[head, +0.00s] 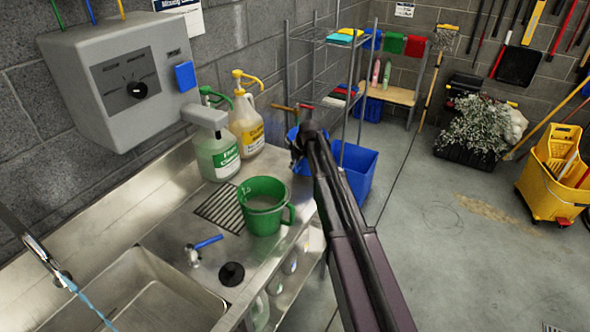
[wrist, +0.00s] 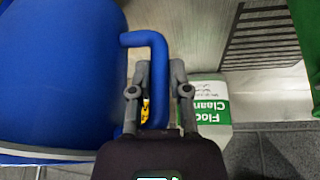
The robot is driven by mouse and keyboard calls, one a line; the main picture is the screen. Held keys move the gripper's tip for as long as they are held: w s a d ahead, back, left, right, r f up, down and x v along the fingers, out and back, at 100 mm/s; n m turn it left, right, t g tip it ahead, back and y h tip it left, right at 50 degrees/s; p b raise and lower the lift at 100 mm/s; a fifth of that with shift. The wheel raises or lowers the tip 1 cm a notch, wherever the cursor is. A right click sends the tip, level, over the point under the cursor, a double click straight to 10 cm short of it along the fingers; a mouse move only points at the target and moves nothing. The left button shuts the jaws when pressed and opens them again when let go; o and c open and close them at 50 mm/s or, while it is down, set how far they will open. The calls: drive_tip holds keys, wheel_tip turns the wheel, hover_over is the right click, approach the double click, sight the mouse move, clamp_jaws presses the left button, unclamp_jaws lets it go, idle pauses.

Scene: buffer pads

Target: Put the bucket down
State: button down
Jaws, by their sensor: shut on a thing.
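My gripper (head: 308,132) is at the back right end of the steel sink counter (head: 170,218). In the wrist view my gripper (wrist: 161,68) is shut on the side handle of a blue bucket (wrist: 60,70), one finger on each side of it. The bucket fills the left of that view.
A green jug (head: 262,190) stands on the counter near a dark drain grate (head: 219,209). Behind it are a green-labelled bottle (head: 216,155) and a yellow-pump jug (head: 246,125). A blue bin (head: 358,172) is by the wire shelf. The sink basin (head: 145,290) is front left.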

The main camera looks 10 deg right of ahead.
sight(294, 169)
drive_tip(key=shift+w, duration=0.1)
drive_tip(key=shift+w, duration=0.55)
drive_tip(key=shift+f+b, duration=1.85)
drive_tip(key=shift+f, duration=0.1)
drive_tip(key=c, duration=0.6)
unclamp_jaws()
drive_tip(key=p+v, duration=1.1)
drive_tip(key=v, duration=0.1)
